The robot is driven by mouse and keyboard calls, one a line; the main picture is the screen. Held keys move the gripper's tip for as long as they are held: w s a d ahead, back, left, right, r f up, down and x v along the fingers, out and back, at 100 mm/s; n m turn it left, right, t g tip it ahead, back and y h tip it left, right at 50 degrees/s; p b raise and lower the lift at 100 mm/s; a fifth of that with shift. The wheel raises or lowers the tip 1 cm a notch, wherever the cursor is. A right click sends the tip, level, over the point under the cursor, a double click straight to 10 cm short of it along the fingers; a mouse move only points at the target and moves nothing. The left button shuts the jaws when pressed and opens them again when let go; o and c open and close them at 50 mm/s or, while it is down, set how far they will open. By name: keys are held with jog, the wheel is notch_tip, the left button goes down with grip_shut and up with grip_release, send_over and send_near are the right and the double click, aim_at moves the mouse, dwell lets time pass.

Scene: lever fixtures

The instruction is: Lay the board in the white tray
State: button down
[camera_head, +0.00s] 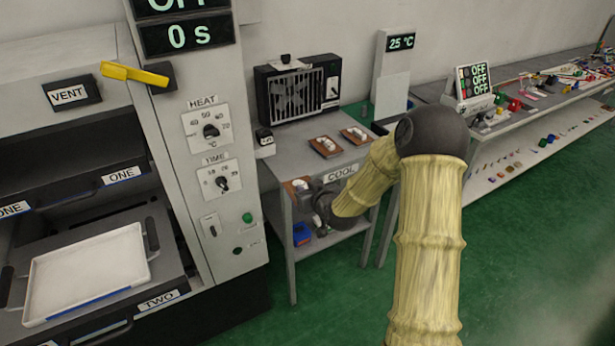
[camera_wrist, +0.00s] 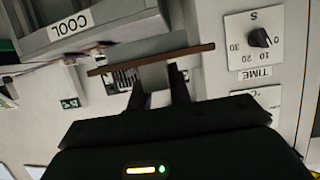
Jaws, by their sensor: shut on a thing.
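My gripper (camera_head: 311,194) is shut on a brown board (camera_head: 292,190) with small pale parts on it, in front of the COOL table's left corner. In the wrist view the board (camera_wrist: 190,51) shows edge-on as a thin brown strip across the fingertips (camera_wrist: 157,82). The gripper partly hides the board in the head view. The white tray (camera_head: 88,268) lies at lower left on the pulled-out drawer marked TWO (camera_head: 160,299). It looks empty, with a blue strip along its front edge. The board is apart from the tray, to its right and farther back.
The oven's control panel (camera_head: 213,185), with HEAT and TIME knobs, stands between the tray and my gripper. A yellow lever (camera_head: 134,75) sticks out above. Two more boards (camera_head: 326,147) (camera_head: 355,135) lie on the COOL table (camera_head: 290,142) before a fan (camera_head: 297,92). Green floor is clear in front.

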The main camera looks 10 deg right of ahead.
jog(key=s+f+m+h+b, duration=0.1)
jog(key=s+f+b, duration=0.1)
jog(key=f, duration=1)
jog(key=s+d+f+m+h+b, duration=0.1)
jog(key=s+f, duration=0.4)
jog(key=f, duration=0.7)
jog(key=shift+s+f+m+h+b, duration=0.3)
jog(key=shift+h+b, duration=0.2)
jog(key=shift+b, duration=0.55)
jog(key=shift+w+r, duration=0.1)
